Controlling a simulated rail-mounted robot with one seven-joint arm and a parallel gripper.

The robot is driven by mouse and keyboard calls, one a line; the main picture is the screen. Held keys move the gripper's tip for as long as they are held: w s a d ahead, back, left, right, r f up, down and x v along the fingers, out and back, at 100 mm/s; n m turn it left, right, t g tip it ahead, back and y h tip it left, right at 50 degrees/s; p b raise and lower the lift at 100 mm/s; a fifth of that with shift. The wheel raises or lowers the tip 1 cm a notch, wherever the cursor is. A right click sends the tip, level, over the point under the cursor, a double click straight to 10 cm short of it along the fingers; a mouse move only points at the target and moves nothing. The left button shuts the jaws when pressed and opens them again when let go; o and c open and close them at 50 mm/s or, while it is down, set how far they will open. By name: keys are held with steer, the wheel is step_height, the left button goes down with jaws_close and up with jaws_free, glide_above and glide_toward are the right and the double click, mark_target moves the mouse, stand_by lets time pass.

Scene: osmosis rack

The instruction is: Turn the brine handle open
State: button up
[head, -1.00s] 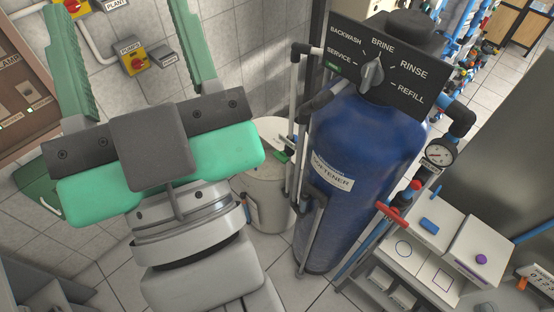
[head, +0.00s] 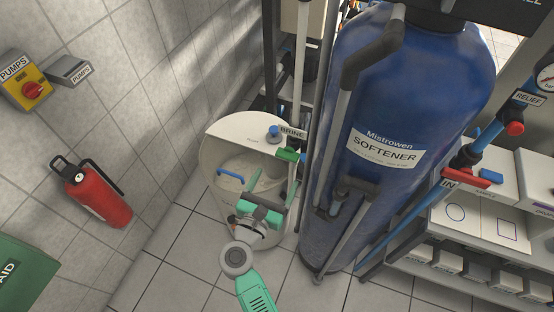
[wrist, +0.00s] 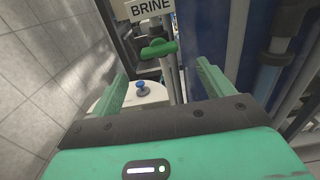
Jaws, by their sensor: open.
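The brine handle (head: 288,154) is a short green lever on a pale upright pipe, just below the BRINE sign (head: 292,132). In the wrist view the green handle (wrist: 159,49) lies crosswise on the pipe, tilted slightly up to the right, under the BRINE sign (wrist: 150,8). My gripper (wrist: 162,68) is open and empty. Its two green fingers stand left and right of the handle's line in the wrist view, with the handle beyond the fingertips and apparently untouched.
The pale brine tank (head: 221,135) has a blue knob (head: 273,133) on top. The blue softener tank (head: 400,90) and its pipes stand close on the right. A red extinguisher (head: 98,197) is at the left wall. Floor between is clear.

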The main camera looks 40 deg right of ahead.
mark_target(285, 159)
steer(key=b+x, duration=0.1)
steer(key=x, duration=0.6)
steer(key=shift+w+d+r, duration=0.15)
steer(key=shift+w+d, duration=0.05)
steer(key=shift+d, duration=0.15)
steer(key=c, duration=1)
